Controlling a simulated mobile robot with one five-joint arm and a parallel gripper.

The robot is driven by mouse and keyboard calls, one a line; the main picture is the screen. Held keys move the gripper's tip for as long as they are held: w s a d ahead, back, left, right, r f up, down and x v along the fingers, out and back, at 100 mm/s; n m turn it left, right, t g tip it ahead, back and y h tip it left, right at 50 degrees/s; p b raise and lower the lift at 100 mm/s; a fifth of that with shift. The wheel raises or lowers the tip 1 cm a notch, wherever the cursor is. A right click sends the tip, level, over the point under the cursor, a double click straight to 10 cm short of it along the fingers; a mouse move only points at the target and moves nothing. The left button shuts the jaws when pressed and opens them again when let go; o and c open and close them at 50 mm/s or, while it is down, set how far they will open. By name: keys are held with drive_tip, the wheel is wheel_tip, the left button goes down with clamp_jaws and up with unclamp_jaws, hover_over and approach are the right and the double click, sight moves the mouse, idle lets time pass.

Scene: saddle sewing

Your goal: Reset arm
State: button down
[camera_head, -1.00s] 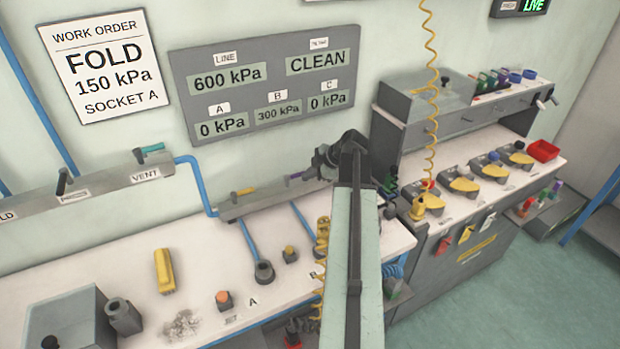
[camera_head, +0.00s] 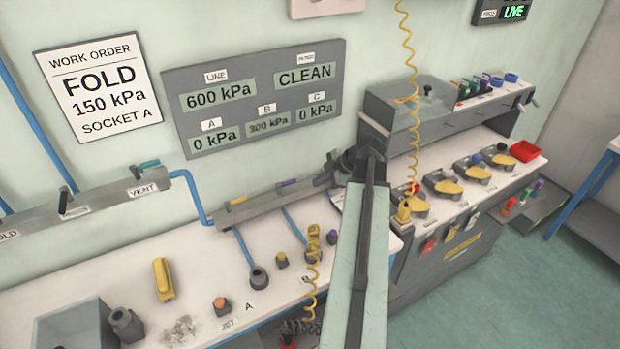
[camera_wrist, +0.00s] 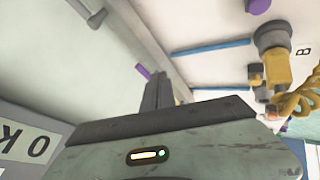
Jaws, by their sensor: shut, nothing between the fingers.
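My arm (camera_head: 368,260) reaches up from the bottom of the head view and bends at its far end. My gripper (camera_head: 332,172) is there, turned left, above the back of the white bench by the grey valve rail. In the wrist view my gripper (camera_wrist: 158,84) has its two dark fingers together, with nothing held between them. In the head view, the arm's end hides part of the bench's right end.
A yellow coupling (camera_head: 313,240) with a coiled hose stands near label B, left of my arm. Another yellow coiled hose (camera_head: 411,100) hangs at right. The valve rail (camera_head: 265,207) is close to my gripper. Open floor (camera_head: 500,280) lies at right.

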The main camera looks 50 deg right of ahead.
drive_tip(key=shift+s+d+r, duration=0.1)
drive_tip(key=shift+s+r, duration=0.15)
drive_tip(key=shift+r, duration=0.05)
drive_tip(key=w+a+f+n+g+y, duration=0.15)
drive_tip(key=w+a, duration=0.35)
drive_tip(key=a, duration=0.5)
drive_tip(key=w+a+n+g+y, duration=0.15)
drive_tip(key=w+a, duration=0.35)
drive_tip(key=a, duration=0.5)
drive_tip(key=w+a+f+n, duration=0.1)
drive_tip(key=w+a+n, duration=0.3)
drive_tip(key=a, duration=0.6)
drive_tip(key=s+a+f+m+g+h+b, duration=0.1)
drive_tip(key=a+f+m+g, duration=0.1)
drive_tip(key=a, duration=0.7)
drive_tip(key=s+a+f+m+g+h, duration=0.1)
drive_tip(key=s+a+f+m, duration=0.15)
drive_tip(key=a, duration=0.75)
drive_tip(key=s+d+m+h, duration=0.1)
drive_tip(key=m, duration=0.3)
drive_tip(key=s+d+m+g+h, duration=0.1)
drive_tip(key=m, duration=0.4)
drive_tip(key=s+d+m+h, duration=0.1)
drive_tip(key=m, duration=0.4)
drive_tip(key=shift+s+g, duration=0.15)
drive_tip(key=shift+g, duration=0.25)
